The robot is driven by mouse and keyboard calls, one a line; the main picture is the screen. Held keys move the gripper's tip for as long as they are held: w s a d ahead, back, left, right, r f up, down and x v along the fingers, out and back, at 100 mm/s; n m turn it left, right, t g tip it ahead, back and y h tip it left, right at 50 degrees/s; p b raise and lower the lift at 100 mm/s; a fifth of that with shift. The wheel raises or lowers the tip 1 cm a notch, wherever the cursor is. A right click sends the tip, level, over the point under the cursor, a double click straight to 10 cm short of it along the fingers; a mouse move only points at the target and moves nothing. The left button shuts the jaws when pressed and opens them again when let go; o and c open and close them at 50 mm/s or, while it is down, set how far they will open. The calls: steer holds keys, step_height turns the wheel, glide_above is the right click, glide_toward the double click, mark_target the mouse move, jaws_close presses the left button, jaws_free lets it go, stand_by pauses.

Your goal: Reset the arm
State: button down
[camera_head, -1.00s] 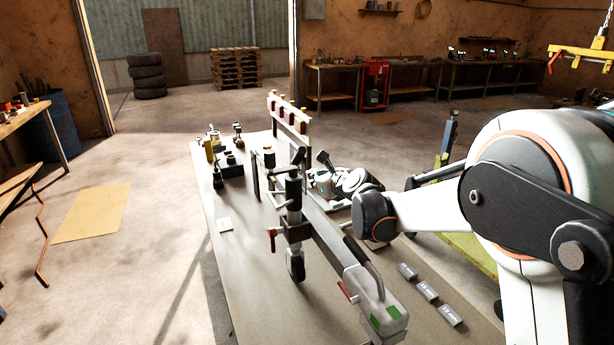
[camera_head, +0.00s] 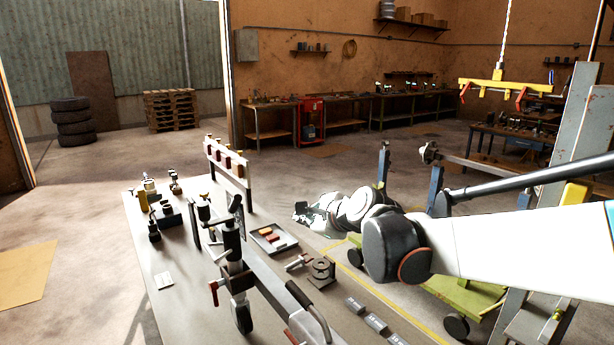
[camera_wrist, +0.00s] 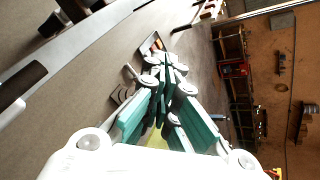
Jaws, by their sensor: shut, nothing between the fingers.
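My gripper (camera_head: 303,212) is at the end of my white arm, in the middle of the head view, above the right side of the table (camera_head: 180,285). Its fingers point left in that view. In the wrist view my gripper (camera_wrist: 163,68) has its green-sided fingers drawn together, shut with nothing between them. It appears clear of the tray and the parts below. My arm comes in from the right edge of the head view.
The table holds a trailer coupling with a jockey wheel (camera_head: 240,285), a tray with red parts (camera_head: 272,238), a rack (camera_head: 228,165) and grey blocks (camera_head: 375,322). A green cart (camera_head: 460,300) stands right. A yellow hoist beam (camera_head: 505,86) hangs at upper right.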

steer(key=s+d+f+n+g+h, duration=0.1)
steer(key=s+d+f+n+h, duration=0.1)
steer(key=s+d+n, duration=0.4)
steer(key=s+d+f+n+g+h+b, duration=0.1)
steer(key=s+d+f+n, duration=0.3)
steer(key=s, duration=1.1)
steer(key=s+d+f+n+g+h, duration=0.1)
steer(key=s+d+f+n+h, duration=0.2)
steer(key=s+d+n, duration=0.6)
steer(key=shift+s+d+f+h, duration=0.4)
steer(key=shift+s+d+f, duration=0.05)
steer(key=shift+s+d, duration=0.45)
